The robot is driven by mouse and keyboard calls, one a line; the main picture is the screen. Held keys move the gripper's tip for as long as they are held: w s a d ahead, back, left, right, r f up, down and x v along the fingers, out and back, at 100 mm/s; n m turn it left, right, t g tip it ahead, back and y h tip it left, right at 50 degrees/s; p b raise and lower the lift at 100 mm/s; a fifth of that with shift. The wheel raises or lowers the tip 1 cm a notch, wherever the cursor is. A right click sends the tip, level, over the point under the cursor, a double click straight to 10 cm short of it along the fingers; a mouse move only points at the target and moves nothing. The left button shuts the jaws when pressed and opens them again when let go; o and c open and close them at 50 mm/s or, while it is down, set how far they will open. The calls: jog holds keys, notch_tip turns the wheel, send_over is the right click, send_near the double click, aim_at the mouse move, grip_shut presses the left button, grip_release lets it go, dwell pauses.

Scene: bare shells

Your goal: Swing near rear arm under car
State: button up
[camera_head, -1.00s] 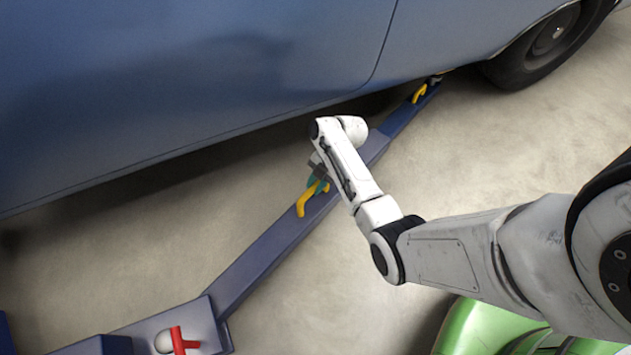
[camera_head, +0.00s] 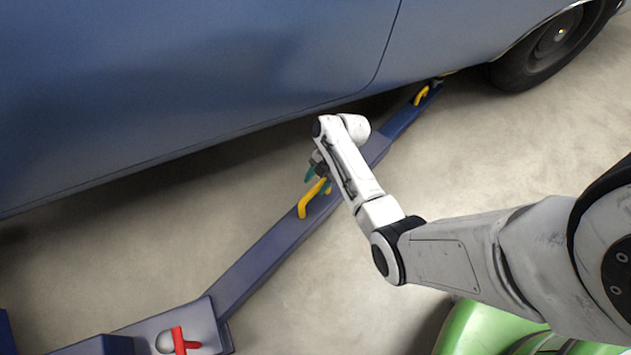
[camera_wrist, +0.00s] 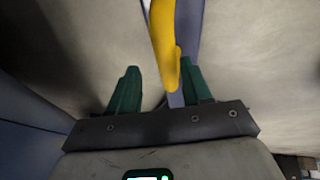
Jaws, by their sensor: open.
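The blue lift arm (camera_head: 268,250) runs diagonally from its pivot at the lower left to its far end below the car's edge. A yellow handle (camera_head: 311,199) stands up from its middle. My gripper (camera_head: 315,178) is at this handle, partly hidden by my wrist. In the wrist view, the green fingers of my gripper (camera_wrist: 160,88) are spread apart. The yellow handle (camera_wrist: 163,50) reaches down between them, nearer the right finger; I cannot tell if they touch. The blue car (camera_head: 200,80) hangs over the far side.
A second yellow handle (camera_head: 421,95) is near the arm's far end. A red lever (camera_head: 180,341) stands on the pivot block at the lower left. A car wheel (camera_head: 550,45) is at the upper right. Bare floor (camera_head: 500,150) lies right of the arm.

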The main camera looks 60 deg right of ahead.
jog(key=p+v, duration=0.4)
jog(key=v, duration=0.6)
jog(key=shift+a, duration=0.1)
